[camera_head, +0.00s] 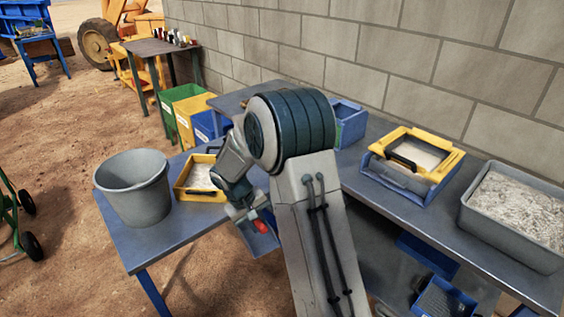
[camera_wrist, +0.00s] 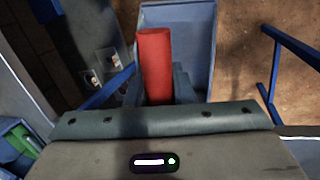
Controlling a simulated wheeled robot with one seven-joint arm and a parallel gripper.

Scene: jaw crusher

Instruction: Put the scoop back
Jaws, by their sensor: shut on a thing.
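The scoop has a red handle (camera_head: 261,226) and a blue-grey pan (camera_head: 263,244). My gripper (camera_head: 249,213) is shut on the handle. In the wrist view, the red handle (camera_wrist: 155,62) stands between the two dark fingers, and the open pan (camera_wrist: 205,45) shows behind it, looking empty. In the head view, the scoop is in the air by the front edge of the metal table (camera_head: 160,238), apparently over the bare ground. My arm hides part of the table behind it.
A grey bucket (camera_head: 134,188) stands on the table's left end, beside a yellow-framed tray (camera_head: 181,190). A blue bin (camera_head: 347,122), a yellow-and-blue sieve box (camera_head: 408,183) and a grey tub of gravel (camera_head: 500,238) stand along the wall. Coloured bins (camera_head: 187,108) stand behind.

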